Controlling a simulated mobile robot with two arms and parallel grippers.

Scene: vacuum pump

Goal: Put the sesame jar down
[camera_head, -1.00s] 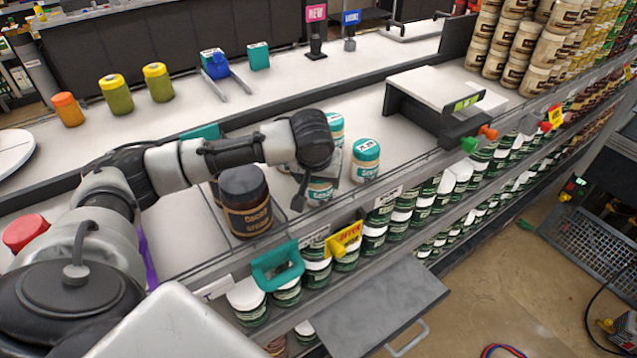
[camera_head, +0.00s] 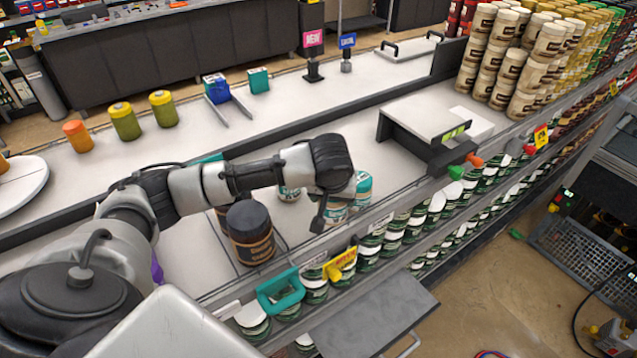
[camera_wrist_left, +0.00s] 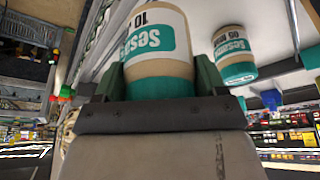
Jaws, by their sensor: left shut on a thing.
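My left gripper (camera_head: 326,208) is shut on a sesame jar (camera_head: 337,213), cream with a teal band. My wrist partly covers this jar in the head view. In the left wrist view the held sesame jar (camera_wrist_left: 157,50) fills the space between the fingers, its label inverted in the picture. The jar is at the white counter (camera_head: 185,250) near its front edge; I cannot tell whether its base touches. A similar jar (camera_head: 363,186) stands just right of it, and another (camera_head: 289,194) stands to the left, partly hidden by my arm. My right gripper is not in view.
A dark jar (camera_head: 250,235) stands left of the gripper. A teal handle-shaped item (camera_head: 282,291) and a yellow tag (camera_head: 340,264) are on the front edge. A white-topped stand (camera_head: 425,118) is on the right. Green jars fill the shelf below.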

